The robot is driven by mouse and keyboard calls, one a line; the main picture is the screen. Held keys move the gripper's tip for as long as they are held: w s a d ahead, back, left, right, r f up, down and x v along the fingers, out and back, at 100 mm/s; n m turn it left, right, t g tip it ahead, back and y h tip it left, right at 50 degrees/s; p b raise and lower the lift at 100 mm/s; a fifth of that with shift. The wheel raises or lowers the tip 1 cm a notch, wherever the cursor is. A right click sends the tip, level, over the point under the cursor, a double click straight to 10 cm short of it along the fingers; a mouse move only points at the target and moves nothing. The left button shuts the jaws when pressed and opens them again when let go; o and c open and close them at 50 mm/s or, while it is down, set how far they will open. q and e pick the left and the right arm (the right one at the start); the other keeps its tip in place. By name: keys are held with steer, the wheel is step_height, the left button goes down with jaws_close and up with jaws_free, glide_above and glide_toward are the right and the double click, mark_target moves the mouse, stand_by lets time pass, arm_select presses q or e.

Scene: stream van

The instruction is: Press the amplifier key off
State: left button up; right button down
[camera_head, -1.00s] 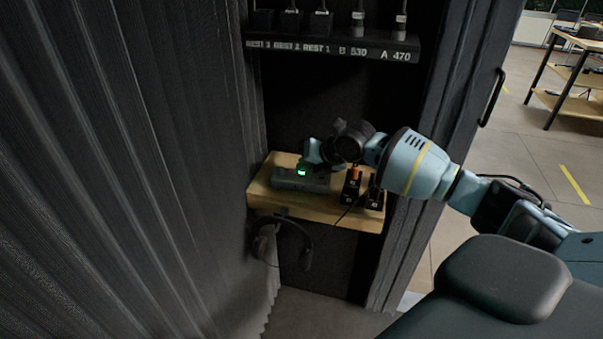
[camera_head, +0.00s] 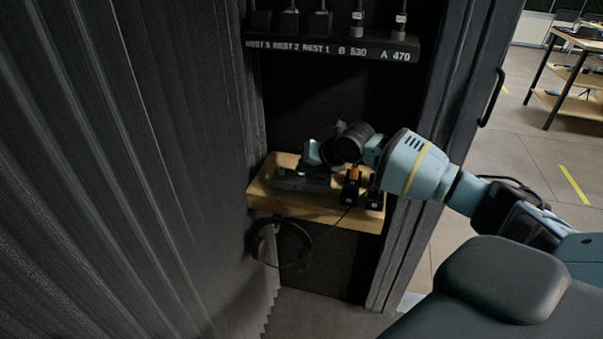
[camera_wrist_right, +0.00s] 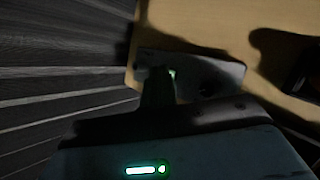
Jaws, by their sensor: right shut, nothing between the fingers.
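The amplifier is a low dark box (camera_head: 288,182) on the left part of the small wooden shelf (camera_head: 265,198). In the right wrist view it is the dark box (camera_wrist_right: 215,75) on pale wood. A small green glow (camera_wrist_right: 172,73) shows beside my fingers; in the head view it is only faint. My right gripper (camera_head: 304,172) points down at the amplifier from above, its tips at or very near its top. In the right wrist view the shut, empty fingers (camera_wrist_right: 158,88) overlap the box. They hide the key, and contact cannot be told. My left gripper is out of view.
Small black devices, one with an orange top (camera_head: 353,174), stand at the shelf's right. A headset (camera_head: 290,262) hangs below it. A labelled black rack (camera_head: 330,48) is above. A dark pleated curtain (camera_head: 130,170) closes the left side.

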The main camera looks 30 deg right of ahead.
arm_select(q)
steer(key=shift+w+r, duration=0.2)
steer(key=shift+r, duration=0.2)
arm_select(e)
steer(key=shift+r, duration=0.55)
steer(key=shift+r, duration=0.1)
